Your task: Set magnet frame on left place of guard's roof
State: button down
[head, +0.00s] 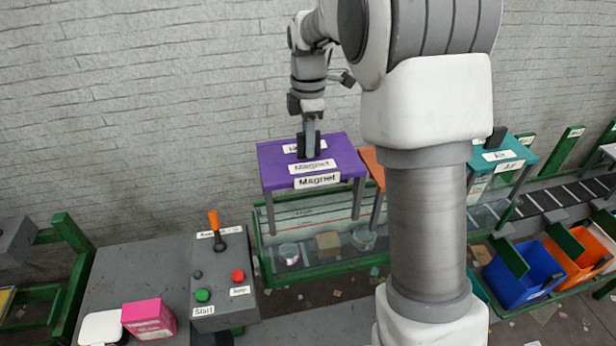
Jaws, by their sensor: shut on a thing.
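The magnet frame (275,160) is a purple table-like top with grey legs and white "Magnet" labels. It is left of centre in the head view. My gripper (309,154) points down at the middle of its top and is shut on it; the grasped part is mostly hidden by the fingers. The frame looks level, with its legs over the left part of the clear guard (320,224) above the belt. I cannot tell whether the legs touch the guard's roof. My arm hides part of the guard.
An orange frame (374,166) stands just right of the magnet frame, partly behind my arm. A teal "Air" frame (518,158) stands farther right. A control box (222,270) with an orange-handled lever is at front left. Blue (525,272) and orange (580,256) bins are at right.

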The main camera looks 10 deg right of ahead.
aim_at(309, 165)
jog(key=shift+f, duration=3)
jog(key=c, duration=1.3)
grip_release()
jog(key=shift+f, duration=0.1)
jog(key=o, duration=0.5)
jog(key=shift+c, duration=0.2)
